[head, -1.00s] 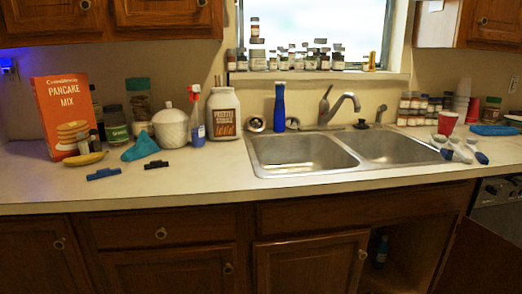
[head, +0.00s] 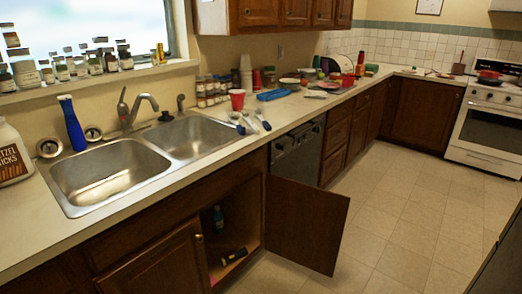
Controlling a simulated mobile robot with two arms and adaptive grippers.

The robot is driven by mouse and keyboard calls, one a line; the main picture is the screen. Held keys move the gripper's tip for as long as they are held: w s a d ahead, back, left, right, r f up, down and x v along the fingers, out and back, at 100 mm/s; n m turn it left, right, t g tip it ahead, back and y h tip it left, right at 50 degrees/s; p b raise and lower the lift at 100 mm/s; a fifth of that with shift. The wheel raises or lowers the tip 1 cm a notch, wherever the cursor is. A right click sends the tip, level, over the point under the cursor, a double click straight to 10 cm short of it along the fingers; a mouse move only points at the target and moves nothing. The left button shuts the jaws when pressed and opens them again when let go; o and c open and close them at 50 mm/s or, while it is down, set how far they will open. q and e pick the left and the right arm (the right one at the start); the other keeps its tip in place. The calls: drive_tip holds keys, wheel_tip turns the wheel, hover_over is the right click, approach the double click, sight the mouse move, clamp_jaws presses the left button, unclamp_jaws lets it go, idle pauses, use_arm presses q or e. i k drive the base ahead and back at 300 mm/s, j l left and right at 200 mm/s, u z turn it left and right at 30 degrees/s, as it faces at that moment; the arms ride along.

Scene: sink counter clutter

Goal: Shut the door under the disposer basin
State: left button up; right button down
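The cabinet door (head: 304,222) under the right basin stands wide open in the head view, swung out to the right over the floor. The cabinet opening (head: 240,205) shows a dark bottle (head: 218,219) standing inside and a dark cylindrical item (head: 234,256) lying on its floor. The cabinet door (head: 158,268) beside it, under the left basin, is closed. The double sink has a left basin (head: 108,172) and a right basin (head: 196,137). Which basin has the disposer cannot be told. Neither gripper shows in the head view.
A dishwasher (head: 297,153) is right of the open cabinet, partly behind the open door. Tiled floor (head: 385,225) is clear to the right. A white stove (head: 488,125) stands at the far right. A red cup (head: 237,100) and brushes sit by the sink. A dark edge shows at lower right.

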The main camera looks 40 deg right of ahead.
sight(305, 223)
drive_tip(key=i+l, duration=0.2)
drive_tip(key=i+l+u, duration=0.15)
drive_tip(key=l, duration=0.3)
drive_tip(key=i+l, duration=0.2)
drive_tip(key=l, duration=0.15)
drive_tip(key=i+l+u, duration=0.2)
drive_tip(key=i+l, duration=0.15)
drive_tip(key=l, duration=0.35)
drive_tip(key=k+l+u, duration=0.1)
drive_tip(key=l, duration=0.3)
drive_tip(key=k+l+u, duration=0.1)
drive_tip(key=l, duration=0.3)
drive_tip(key=k+l+u, duration=0.1)
drive_tip(key=l, duration=0.3)
drive_tip(key=k+l+u, duration=0.1)
drive_tip(key=l, duration=0.25)
drive_tip(key=k+l+u, duration=0.1)
drive_tip(key=l, duration=0.3)
drive_tip(key=k+l+u, duration=0.1)
drive_tip(key=l, duration=0.25)
drive_tip(key=k+l+u, duration=0.1)
drive_tip(key=k+l, duration=0.35)
drive_tip(key=l, duration=0.25)
drive_tip(key=k+l+u, duration=0.1)
drive_tip(key=l, duration=0.35)
drive_tip(key=k+l+u, duration=0.1)
drive_tip(key=k+l, duration=0.15)
drive_tip(key=l, duration=0.15)
drive_tip(key=k+l, duration=0.2)
drive_tip(key=l, duration=0.2)
